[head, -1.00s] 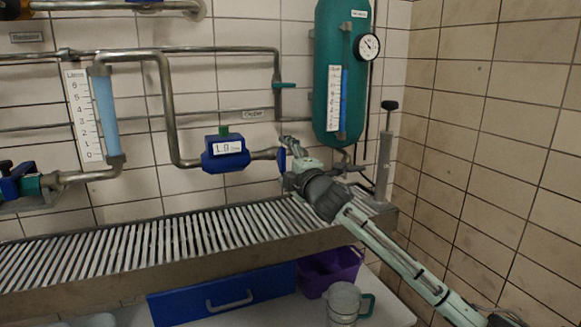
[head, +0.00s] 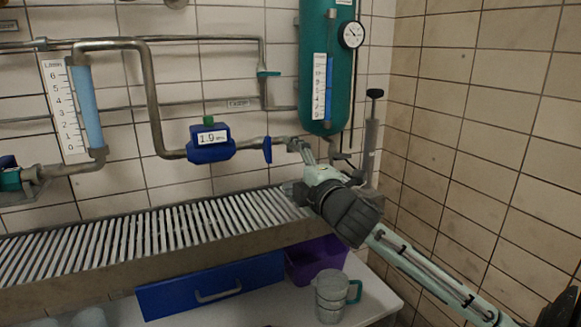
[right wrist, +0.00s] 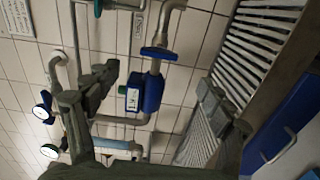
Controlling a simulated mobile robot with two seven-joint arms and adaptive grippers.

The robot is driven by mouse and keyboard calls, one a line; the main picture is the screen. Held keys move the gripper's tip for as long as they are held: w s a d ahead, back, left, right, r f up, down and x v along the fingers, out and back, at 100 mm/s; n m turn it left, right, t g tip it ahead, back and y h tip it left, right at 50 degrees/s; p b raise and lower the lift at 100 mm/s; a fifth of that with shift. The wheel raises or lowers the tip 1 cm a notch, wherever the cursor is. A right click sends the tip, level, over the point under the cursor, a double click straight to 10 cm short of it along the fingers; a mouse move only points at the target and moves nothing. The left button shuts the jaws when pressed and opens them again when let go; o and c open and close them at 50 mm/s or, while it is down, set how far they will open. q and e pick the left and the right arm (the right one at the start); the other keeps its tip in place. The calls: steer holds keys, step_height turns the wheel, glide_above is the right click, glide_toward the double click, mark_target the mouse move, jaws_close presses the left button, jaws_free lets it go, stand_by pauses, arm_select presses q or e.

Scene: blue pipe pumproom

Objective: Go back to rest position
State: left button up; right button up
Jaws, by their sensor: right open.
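My right gripper (head: 300,147) is in the head view, in front of the pipe end right of the blue valve handle (head: 267,150). Its arm comes in from the lower right. In the right wrist view its two fingers (right wrist: 158,100) stand wide apart with nothing between them. The blue flow meter (head: 209,140) with its small display shows beyond the fingers in the right wrist view (right wrist: 143,92), apart from them. My left gripper is in neither view.
A slatted metal grate (head: 150,237) runs below the pipes. A teal tank (head: 322,70) with a gauge and a hand pump (head: 371,140) stand at the right. Below are a blue drawer (head: 212,287), a purple bin (head: 318,258) and a clear jug (head: 333,296). The tiled right wall is bare.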

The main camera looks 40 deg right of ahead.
steer(key=s+f+m+g, duration=0.3)
steer(key=f+m+g, duration=0.1)
steer(key=f, duration=1.1)
steer(key=s+f+m+g, duration=0.3)
steer(key=f+m+g, duration=0.1)
steer(key=f, duration=1.1)
steer(key=s+a+f+m+g+y, duration=0.1)
steer(key=s+a+f+g, duration=0.1)
steer(key=s+a+f, duration=0.2)
steer(key=s+a+f+m+g+y, duration=0.1)
steer(key=s+a+f+m+g, duration=0.1)
steer(key=s+a+f, duration=0.3)
steer(key=s+a+f+m+g, duration=0.2)
steer(key=s+a+f, duration=0.3)
steer(key=s+f, duration=0.5)
step_height(320, 180, down, 5)
steer(key=shift+s+f+g+y, duration=0.2)
steer(key=shift+s+g+y, duration=0.1)
steer(key=shift+s+y, duration=0.1)
